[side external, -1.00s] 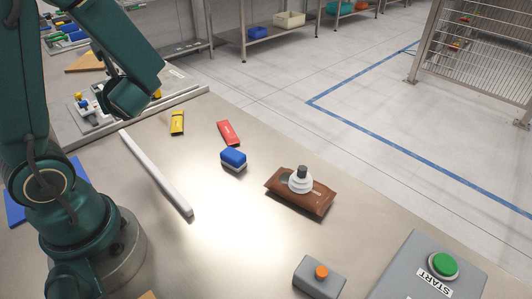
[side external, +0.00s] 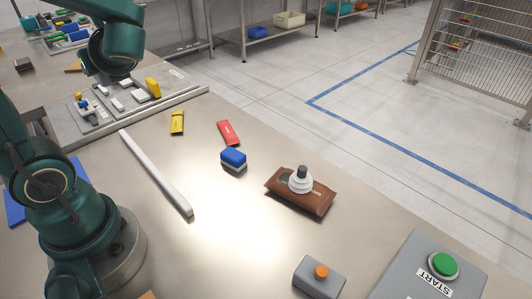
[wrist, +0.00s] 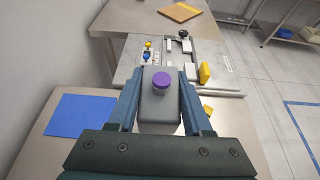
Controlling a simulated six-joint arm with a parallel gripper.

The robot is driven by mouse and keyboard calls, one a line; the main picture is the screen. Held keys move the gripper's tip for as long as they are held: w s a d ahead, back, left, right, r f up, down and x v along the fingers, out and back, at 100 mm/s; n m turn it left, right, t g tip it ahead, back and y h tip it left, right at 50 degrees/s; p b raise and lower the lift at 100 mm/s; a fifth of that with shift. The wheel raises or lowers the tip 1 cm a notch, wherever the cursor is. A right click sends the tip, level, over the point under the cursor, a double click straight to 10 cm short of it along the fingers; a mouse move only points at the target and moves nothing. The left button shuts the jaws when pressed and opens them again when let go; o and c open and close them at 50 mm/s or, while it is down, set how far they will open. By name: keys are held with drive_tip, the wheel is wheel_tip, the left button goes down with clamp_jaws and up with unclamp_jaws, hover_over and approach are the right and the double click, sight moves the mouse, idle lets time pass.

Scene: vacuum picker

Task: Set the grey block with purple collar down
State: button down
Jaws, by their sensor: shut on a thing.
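In the wrist view, the grey block (wrist: 160,113) with a purple collar (wrist: 161,80) on its top end sits between the two fingers of my gripper (wrist: 160,92). The fingers are shut on its sides. Beyond it lies a grey fixture plate (wrist: 125,72) with small white blocks, a yellow block (wrist: 205,72) and blue and yellow knobs. The plate also shows at the back left in the side view (side external: 140,108). There my arm's wrist is above and behind the plate, and the held block is hidden.
The steel table holds a white bar (side external: 155,172), yellow packet (side external: 177,122), red packet (side external: 229,132), blue-and-white block (side external: 233,159) and brown pouch (side external: 310,200) with a suction cup. A START button box (side external: 410,275) stands at front right. A blue mat (wrist: 80,115) lies left.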

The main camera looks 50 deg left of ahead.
drive_tip(key=s+d+f+n+g+h, duration=0.3)
drive_tip(key=d+f+n+g+h, duration=0.1)
drive_tip(key=d+n+g+h, duration=0.35)
drive_tip(key=s+d+f+n+g+h, duration=0.35)
drive_tip(key=d+n+g+h, duration=0.2)
drive_tip(key=d+n, duration=0.35)
drive_tip(key=w+d+r+n+t+h, duration=0.9)
drive_tip(key=d+n+h, duration=0.35)
drive_tip(key=n, duration=0.25)
drive_tip(key=g, duration=0.1)
hover_over(238, 284)
wheel_tip(238, 284, down, 18)
drive_tip(key=shift+a, duration=0.1)
drive_tip(key=shift+f, duration=2)
drive_tip(key=shift+f, duration=0.1)
